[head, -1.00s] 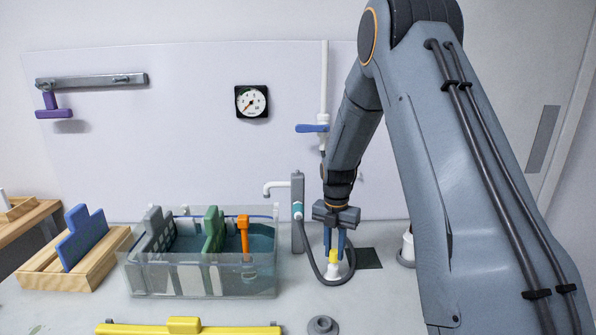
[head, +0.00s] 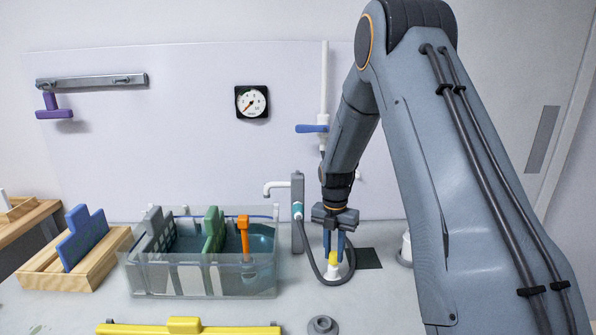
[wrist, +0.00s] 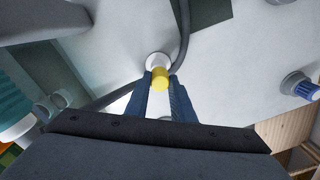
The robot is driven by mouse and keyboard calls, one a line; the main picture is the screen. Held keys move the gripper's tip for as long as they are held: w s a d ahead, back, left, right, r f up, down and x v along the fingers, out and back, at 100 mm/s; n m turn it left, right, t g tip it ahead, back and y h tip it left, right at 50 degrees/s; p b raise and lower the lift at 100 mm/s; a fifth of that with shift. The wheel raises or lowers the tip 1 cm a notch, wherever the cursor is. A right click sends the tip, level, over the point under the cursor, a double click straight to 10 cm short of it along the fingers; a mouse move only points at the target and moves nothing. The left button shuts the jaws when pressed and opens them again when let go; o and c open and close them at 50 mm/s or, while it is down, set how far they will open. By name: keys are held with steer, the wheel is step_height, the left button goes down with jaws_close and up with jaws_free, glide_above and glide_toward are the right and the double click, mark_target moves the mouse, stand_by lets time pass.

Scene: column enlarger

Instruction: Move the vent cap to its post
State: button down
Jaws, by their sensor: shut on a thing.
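A yellow cap (head: 333,258), which I take as the vent cap, is between the fingertips of my gripper (head: 334,252). It also shows in the wrist view (wrist: 161,78), with my blue fingers (wrist: 161,92) closed on its sides. A white round piece (wrist: 157,61) shows right at the cap's far end. I cannot tell whether the cap is seated on it or just above it. A white post with a grey base (head: 407,247) stands to the right, partly hidden by my arm.
A grey hose (head: 314,262) curves close around my gripper. The clear water tank (head: 200,280) stands to the left and a grey column with a tap (head: 298,215) just behind. A dark square (head: 368,258) lies to the right. A yellow bar (head: 225,330) and grey ring (head: 322,325) are in front.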

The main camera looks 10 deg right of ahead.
steer(key=shift+f, duration=0.9)
stand_by(0.6)
steer(key=c, duration=1.4)
jaws_free()
steer(key=shift+c, duration=0.2)
steer(key=shift+r, duration=0.2)
steer(key=shift+w+a+r+p, duration=0.1)
steer(key=shift+r+p, duration=1.05)
steer(key=shift+r, duration=0.8)
steer(key=shift+a+r+p, duration=0.1)
steer(key=shift+r+p, duration=1)
steer(key=shift+r, duration=0.8)
